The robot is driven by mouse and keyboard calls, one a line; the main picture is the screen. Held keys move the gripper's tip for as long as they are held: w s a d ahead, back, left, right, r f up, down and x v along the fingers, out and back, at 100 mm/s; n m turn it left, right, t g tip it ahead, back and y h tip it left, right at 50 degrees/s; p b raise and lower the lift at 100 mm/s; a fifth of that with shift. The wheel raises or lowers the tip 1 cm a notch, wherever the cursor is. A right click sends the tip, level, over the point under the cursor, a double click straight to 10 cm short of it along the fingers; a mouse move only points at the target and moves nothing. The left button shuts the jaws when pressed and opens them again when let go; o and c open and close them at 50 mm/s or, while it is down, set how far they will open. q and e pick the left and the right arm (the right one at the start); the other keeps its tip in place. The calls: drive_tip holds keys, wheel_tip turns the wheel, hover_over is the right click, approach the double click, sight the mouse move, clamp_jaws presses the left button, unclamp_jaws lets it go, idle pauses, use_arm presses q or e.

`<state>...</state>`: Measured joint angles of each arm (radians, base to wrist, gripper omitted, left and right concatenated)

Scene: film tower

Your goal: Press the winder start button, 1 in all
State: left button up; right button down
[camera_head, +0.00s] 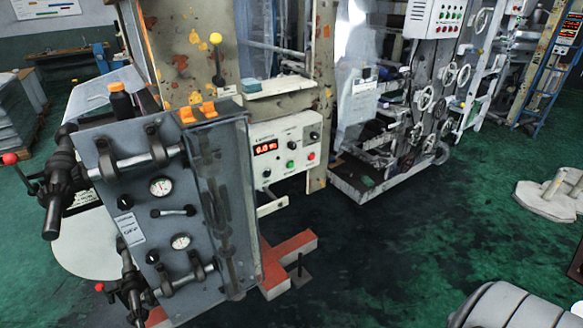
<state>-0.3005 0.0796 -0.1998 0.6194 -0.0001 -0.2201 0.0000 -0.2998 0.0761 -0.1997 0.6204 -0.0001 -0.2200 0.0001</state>
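A pale control panel (280,155) is fixed to the machine frame near the middle of the head view. It has a lit red number display (265,148), a green button (290,165), a red button (311,157) and a dark knob (291,146). The lettering is too small to read, so I cannot tell by label which is the winder start button. No gripper is seen in the view, and nothing touches the panel.
A grey box with gauges and levers (175,212) stands front left, close beside the panel. A red-orange floor beam (290,262) runs below. A second button box (433,18) and handwheels (425,97) are at the back right. The dark green floor (400,235) is open at middle right.

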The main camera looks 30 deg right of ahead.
drive_tip(key=c, duration=2.1)
unclamp_jaws()
drive_tip(key=shift+d, duration=0.35)
